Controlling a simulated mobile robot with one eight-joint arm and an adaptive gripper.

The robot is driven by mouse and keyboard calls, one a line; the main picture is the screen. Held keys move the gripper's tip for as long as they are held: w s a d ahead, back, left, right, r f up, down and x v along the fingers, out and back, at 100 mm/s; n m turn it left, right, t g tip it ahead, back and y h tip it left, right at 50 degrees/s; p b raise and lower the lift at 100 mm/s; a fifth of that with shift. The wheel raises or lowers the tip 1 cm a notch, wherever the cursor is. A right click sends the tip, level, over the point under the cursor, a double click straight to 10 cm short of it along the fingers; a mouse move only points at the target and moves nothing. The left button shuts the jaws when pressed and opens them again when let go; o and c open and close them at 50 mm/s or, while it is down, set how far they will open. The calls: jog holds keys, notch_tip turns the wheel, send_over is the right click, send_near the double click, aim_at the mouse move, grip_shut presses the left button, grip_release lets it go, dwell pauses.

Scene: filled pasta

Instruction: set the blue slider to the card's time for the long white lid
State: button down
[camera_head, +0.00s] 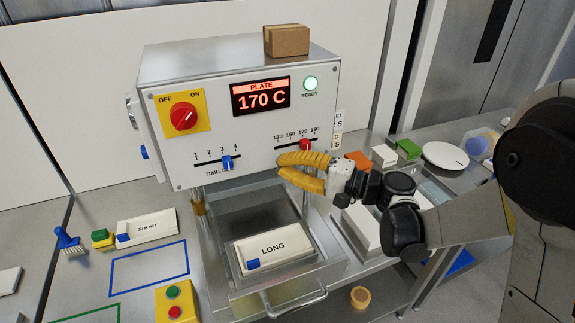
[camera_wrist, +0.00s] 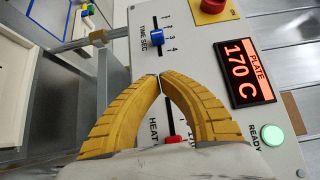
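The blue slider (camera_head: 227,162) is on the TIME scale on the machine's front panel, at about the 3 mark. It shows in the wrist view (camera_wrist: 157,37) too, also near 3. My gripper (camera_head: 279,167) has yellow ribbed fingers and hovers before the panel, right of the blue slider and near the red slider. In the wrist view its tips (camera_wrist: 160,76) meet with nothing between them, apart from the blue slider. The long white lid (camera_head: 282,238), marked LONG, lies in the machine's lower tray. Cards (camera_head: 338,122) at the machine's right edge are mostly hidden; their times cannot be read in full.
The red slider (camera_head: 304,145) is near 170, and the display (camera_head: 261,96) reads PLATE 170 C. The READY lamp (camera_head: 310,83) is green. A red knob (camera_head: 184,116) is at upper left. A small cardboard box (camera_head: 286,41) stands on top. A SHORT lid (camera_head: 147,228) lies left.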

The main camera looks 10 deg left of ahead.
aim_at(239, 163)
jog(key=x, duration=0.6)
jog(key=shift+b, duration=0.3)
jog(key=a, duration=0.1)
jog(key=s+a, duration=0.1)
jog(key=a, duration=0.1)
jog(key=shift+s+b, duration=0.3)
jog(key=shift+s+a, duration=0.15)
jog(key=shift+a, duration=0.15)
jog(key=shift+s+a, duration=0.4)
jog(key=shift+a, duration=0.2)
jog(key=shift+w+d, duration=0.1)
